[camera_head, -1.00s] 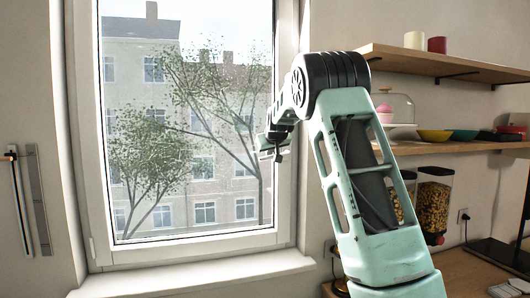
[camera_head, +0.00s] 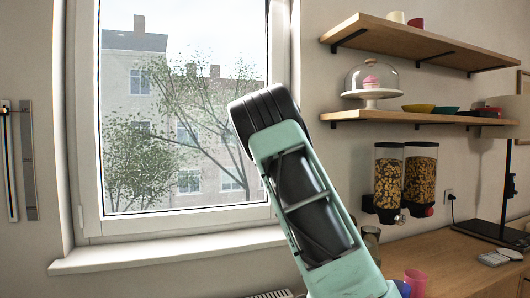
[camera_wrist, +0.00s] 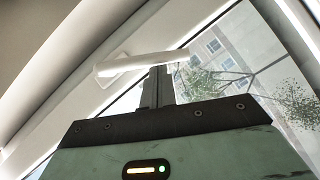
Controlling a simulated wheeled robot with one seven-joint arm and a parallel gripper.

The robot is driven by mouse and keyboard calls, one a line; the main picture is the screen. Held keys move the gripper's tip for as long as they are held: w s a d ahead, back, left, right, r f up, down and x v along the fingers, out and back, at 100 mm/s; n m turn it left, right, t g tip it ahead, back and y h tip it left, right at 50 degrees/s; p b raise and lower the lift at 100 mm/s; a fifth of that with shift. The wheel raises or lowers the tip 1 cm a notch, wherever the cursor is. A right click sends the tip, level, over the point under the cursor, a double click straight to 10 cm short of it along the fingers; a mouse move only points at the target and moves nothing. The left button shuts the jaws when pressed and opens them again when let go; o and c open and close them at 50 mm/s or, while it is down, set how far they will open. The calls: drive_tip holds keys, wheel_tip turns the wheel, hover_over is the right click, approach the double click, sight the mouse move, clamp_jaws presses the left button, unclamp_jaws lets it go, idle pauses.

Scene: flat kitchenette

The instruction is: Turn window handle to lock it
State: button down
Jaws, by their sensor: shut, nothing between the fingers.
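The white window handle (camera_wrist: 140,63) shows in the wrist view. Its base sits on the white window frame (camera_wrist: 62,128) and its lever reaches right, over the edge of the glass, at an angle to the frame. My gripper (camera_wrist: 160,74) is shut and empty, with its dark fingertips right at the lever's underside in the picture. I cannot tell whether they touch it. In the head view the window (camera_head: 165,218) looks closed against its frame. My arm hides the handle and my gripper there.
A window sill (camera_head: 150,256) juts out below the window. Right of my arm are wooden shelves (camera_head: 395,115), cereal dispensers (camera_head: 388,180) and a counter (camera_head: 450,265) with a pink cup (camera_head: 416,282). A metal bar (camera_head: 29,160) hangs on the left wall.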

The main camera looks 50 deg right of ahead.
drive_tip(key=d+f+n+h+b, duration=0.1)
drive_tip(key=b, duration=0.2)
drive_tip(key=s+d+n+h+b, duration=0.1)
drive_tip(key=n+b, duration=0.1)
drive_tip(key=b, duration=0.2)
drive_tip(key=s+d+f+n+h+b, duration=0.1)
drive_tip(key=b, duration=0.3)
drive_tip(key=shift+d+f+t, duration=0.1)
drive_tip(key=shift+f+t, duration=0.25)
drive_tip(key=shift+t, duration=0.05)
